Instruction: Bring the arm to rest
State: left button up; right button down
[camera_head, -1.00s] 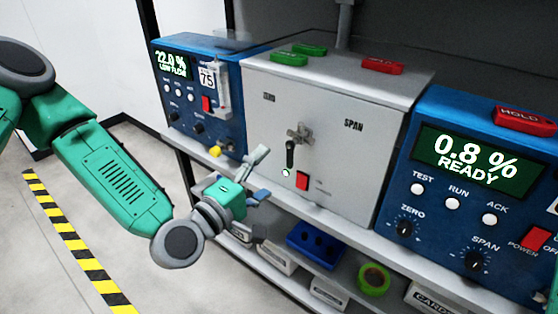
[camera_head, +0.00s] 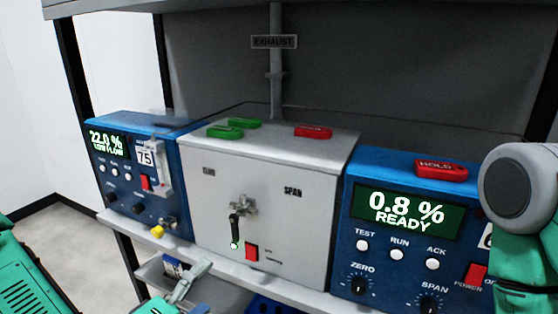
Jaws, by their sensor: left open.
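My left gripper (camera_head: 188,285) is at the bottom of the head view, left of centre. It is open and empty, in front of the shelf edge and below the grey box; its lower part is cut off by the picture edge. My left arm (camera_head: 35,280) shows green at the lower left. Part of my right arm (camera_head: 520,215) shows at the right edge, in front of the right analyser; its gripper is out of view. The grey box (camera_head: 215,215) has a valve with a black lever (camera_head: 235,230) hanging down. The gripper is apart from that lever.
A blue analyser (camera_head: 125,180) at left reads 22.0 % LOW FLOW. The right blue analyser (camera_head: 345,235) reads 0.8 % READY, with a red HOLD tag (camera_head: 440,170) on top. Green tags (camera_head: 225,132) and a red tag (camera_head: 313,132) lie on the box. Open floor lies at left.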

pick_arm(q)
jog(key=s+f+m+g+y, duration=0.1)
jog(key=s+f+m+g, duration=0.3)
jog(key=s+f, duration=0.3)
jog(key=s+f+m+g, duration=0.3)
jog(key=s+f+g, duration=0.1)
jog(key=f, duration=0.5)
jog(key=s+a+f+m+g+y, duration=0.5)
jog(key=s+a, duration=0.5)
jog(key=s, duration=0.2)
jog(key=shift+a+f+m+g+y, duration=0.3)
jog(key=shift+a+f+m+g, duration=0.1)
jog(key=shift+f+g, duration=0.35)
